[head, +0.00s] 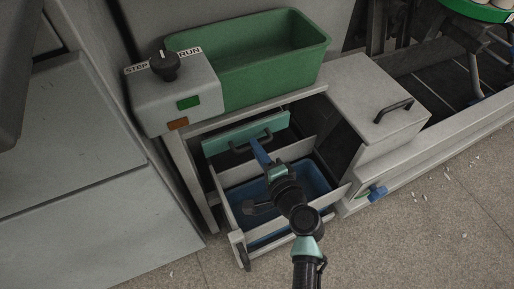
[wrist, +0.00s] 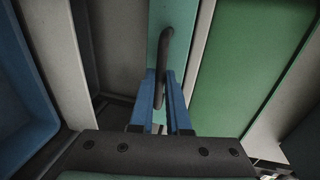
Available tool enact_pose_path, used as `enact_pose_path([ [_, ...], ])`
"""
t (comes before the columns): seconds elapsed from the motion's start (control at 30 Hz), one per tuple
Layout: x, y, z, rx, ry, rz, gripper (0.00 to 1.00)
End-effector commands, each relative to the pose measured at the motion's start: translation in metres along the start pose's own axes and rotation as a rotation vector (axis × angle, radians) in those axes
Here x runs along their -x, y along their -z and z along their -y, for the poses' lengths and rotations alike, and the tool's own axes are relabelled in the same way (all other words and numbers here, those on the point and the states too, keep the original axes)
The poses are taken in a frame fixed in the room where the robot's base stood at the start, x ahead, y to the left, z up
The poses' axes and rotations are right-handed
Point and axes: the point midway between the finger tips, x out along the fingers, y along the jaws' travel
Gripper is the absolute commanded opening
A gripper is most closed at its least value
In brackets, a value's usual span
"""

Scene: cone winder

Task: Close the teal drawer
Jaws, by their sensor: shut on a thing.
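The teal drawer (head: 222,143) sits below the front ledge of the machine, under the green trough. Its teal front, with a dark bar handle (head: 268,134), faces my arm. How far it stands out is hard to judge. My gripper (head: 259,150) reaches over the grey cart to the handle. In the wrist view the blue fingers (wrist: 163,103) lie on either side of the handle (wrist: 164,62), close around it. The teal front (wrist: 159,24) shows behind the handle.
A grey cart (head: 237,215) with a blue tub (head: 312,178) stands just in front of the drawer, under my arm. The green trough (head: 270,75) and a control box (head: 190,100) are above. A grey box with a handle (head: 365,85) is to the right.

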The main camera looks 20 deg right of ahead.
Motion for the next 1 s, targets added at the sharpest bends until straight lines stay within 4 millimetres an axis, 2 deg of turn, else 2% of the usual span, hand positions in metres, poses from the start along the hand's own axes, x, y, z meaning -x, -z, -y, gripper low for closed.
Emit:
enact_pose_path([
  [0.87,0.0001,0.0004,0.0000,0.000,0.000,-0.001,0.00],
  [1.0,-0.0086,0.0004,0.0011,-0.001,0.001,0.000,0.00],
])
